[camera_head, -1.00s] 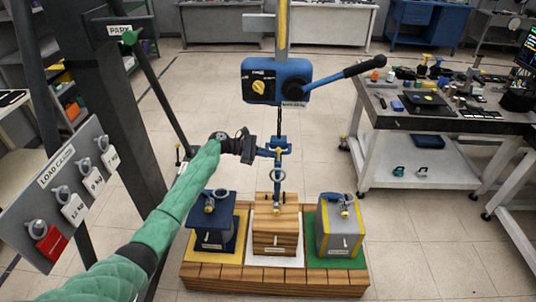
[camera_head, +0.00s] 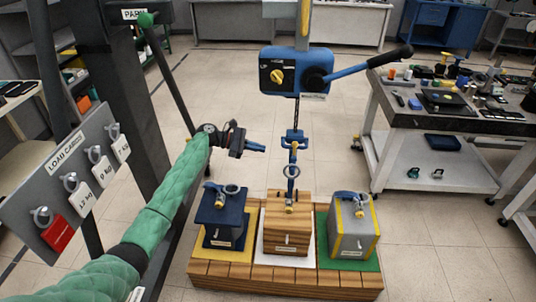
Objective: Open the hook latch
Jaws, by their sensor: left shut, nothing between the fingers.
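The blue hook block (camera_head: 295,138) hangs on a chain below the blue hoist (camera_head: 297,72). Its hook (camera_head: 292,171) hangs just over the wooden crate (camera_head: 288,232), at the crate's top ring. Whether the ring sits in the hook is too small to tell, and so is the latch's state. My left gripper (camera_head: 263,149) is shut and empty. Its blue fingertips point right at the hook block, with a small gap between them. My right gripper is not in view.
A dark blue weight (camera_head: 222,228) and a grey-yellow weight (camera_head: 353,240) flank the crate on the wooden platform (camera_head: 285,282). A load-card board (camera_head: 68,195) and dark post stand left. A tool table (camera_head: 450,112) stands right.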

